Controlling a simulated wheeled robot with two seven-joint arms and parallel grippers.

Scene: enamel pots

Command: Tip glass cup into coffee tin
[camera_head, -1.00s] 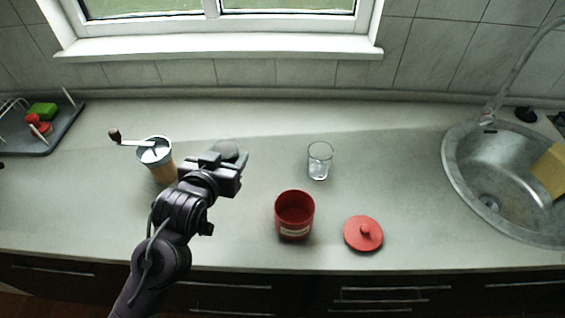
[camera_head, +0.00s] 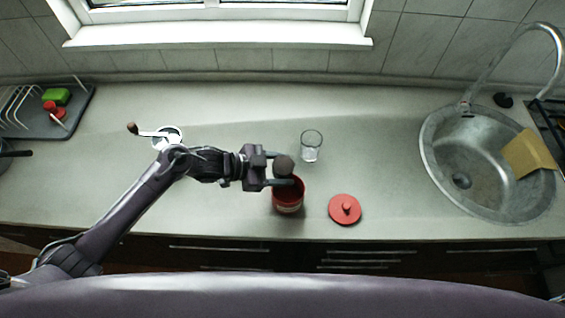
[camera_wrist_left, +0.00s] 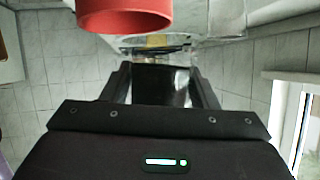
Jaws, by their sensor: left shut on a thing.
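The tin (camera_wrist_left: 125,14) also shows at the top of the left wrist view. A clear drinking glass (camera_head: 311,147) stands behind it. My right gripper is out of view.
The tin's red lid (camera_head: 345,209) lies to its right. A coffee grinder (camera_head: 168,136) stands left, partly behind my arm. A dish rack (camera_head: 45,110) is far left, the sink (camera_head: 490,165) far right. The counter between glass and sink is clear.

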